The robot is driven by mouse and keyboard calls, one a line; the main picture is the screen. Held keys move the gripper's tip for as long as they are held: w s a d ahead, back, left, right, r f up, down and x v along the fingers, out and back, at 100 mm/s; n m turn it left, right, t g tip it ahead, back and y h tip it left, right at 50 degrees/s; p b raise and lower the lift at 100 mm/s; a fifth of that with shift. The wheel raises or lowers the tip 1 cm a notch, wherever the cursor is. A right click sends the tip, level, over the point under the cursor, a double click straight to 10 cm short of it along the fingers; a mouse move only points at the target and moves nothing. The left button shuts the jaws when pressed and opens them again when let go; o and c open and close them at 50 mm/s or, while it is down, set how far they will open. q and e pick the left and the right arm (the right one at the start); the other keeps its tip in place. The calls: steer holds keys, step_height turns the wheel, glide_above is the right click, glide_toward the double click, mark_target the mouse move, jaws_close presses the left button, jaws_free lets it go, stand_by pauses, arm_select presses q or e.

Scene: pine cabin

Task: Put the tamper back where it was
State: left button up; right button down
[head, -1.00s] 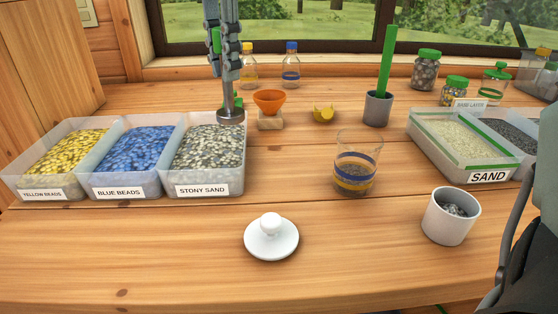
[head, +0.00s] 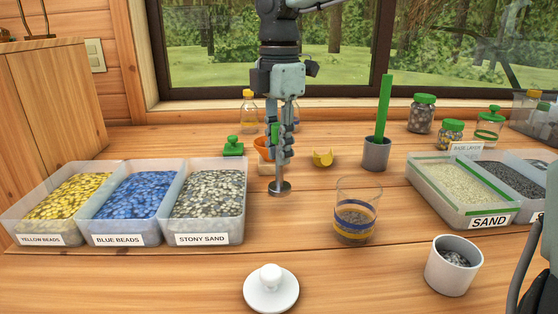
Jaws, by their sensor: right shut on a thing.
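The tamper (head: 279,188) has a round metal disc at its lower end, and a bit of green shows between my fingers. My right gripper (head: 280,153) points down and is shut on it. The tamper is upright, right of the stony sand bin (head: 206,240) and left of the glass (head: 358,195) with banded layers. I cannot tell whether its disc touches the table. The gripper partly hides the orange funnel (head: 261,143) behind it. My left gripper is not in view.
A green knobbed piece (head: 233,147), a yellow piece (head: 323,158) and a grey cup (head: 376,154) with a green stick stand behind. A white lid (head: 271,288) and white cup (head: 454,265) are in front. The sand tray (head: 488,222) is at right.

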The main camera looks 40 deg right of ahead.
mark_target(279, 186)
step_height(279, 186, down, 3)
steer(key=shift+f, duration=0.1)
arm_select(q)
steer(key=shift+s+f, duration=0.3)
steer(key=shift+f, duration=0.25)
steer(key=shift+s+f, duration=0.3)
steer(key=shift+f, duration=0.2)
arm_select(e)
steer(key=c, duration=1.6)
jaws_free()
steer(key=shift+o, duration=1.3)
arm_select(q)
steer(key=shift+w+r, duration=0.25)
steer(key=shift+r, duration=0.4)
arm_select(e)
steer(key=shift+o, duration=0.2)
